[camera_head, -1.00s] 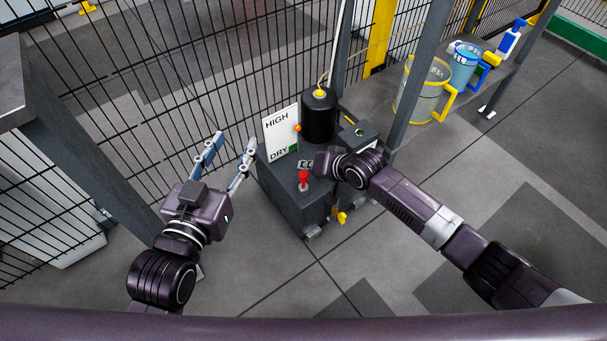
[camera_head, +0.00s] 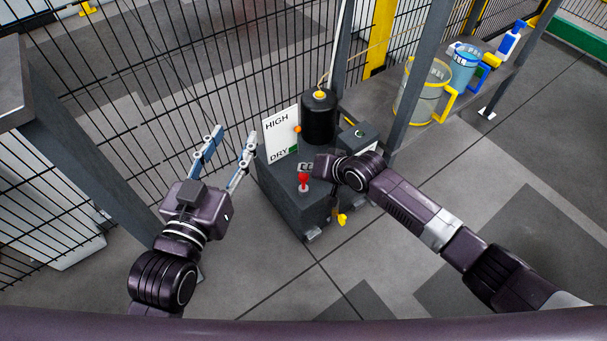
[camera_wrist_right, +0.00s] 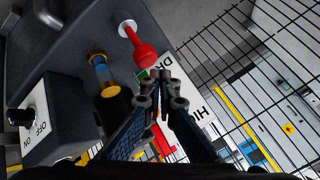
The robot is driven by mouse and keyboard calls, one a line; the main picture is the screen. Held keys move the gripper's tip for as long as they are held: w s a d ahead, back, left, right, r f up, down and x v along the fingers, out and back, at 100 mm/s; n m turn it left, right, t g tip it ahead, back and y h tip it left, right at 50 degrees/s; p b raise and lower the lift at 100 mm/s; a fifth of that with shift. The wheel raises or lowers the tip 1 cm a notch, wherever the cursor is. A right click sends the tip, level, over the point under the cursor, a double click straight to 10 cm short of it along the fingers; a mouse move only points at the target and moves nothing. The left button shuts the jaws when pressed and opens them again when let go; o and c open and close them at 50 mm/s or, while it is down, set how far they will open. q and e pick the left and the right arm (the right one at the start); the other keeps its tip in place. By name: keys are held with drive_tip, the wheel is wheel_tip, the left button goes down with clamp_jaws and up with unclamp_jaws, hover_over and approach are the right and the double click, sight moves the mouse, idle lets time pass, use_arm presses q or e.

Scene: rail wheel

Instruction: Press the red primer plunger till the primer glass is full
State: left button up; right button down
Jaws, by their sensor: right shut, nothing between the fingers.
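The red primer plunger (camera_head: 303,177) stands up from the top of the dark pump box (camera_head: 280,188), and shows in the right wrist view (camera_wrist_right: 144,52) just beyond my fingertips. My right gripper (camera_wrist_right: 162,82) is shut and empty, close to the plunger's red head; whether they touch is unclear. In the head view my right wrist hides its fingers. A small glass with brass ends (camera_wrist_right: 102,72), likely the primer glass, lies beside the plunger in the wrist view; its fill level is hard to read. My left gripper (camera_head: 235,141) is open and empty, left of the box.
A black cylinder with a yellow cap (camera_head: 319,116) and a HIGH/DRY sign (camera_head: 281,134) stand at the back of the box. An ON/OFF switch box (camera_wrist_right: 38,118) is beside them. Jugs (camera_head: 424,92) stand on a shelf at right. Wire fencing runs behind.

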drive_tip(key=shift+f, duration=0.15)
idle(0.6)
drive_tip(key=shift+f, duration=0.25)
idle(0.3)
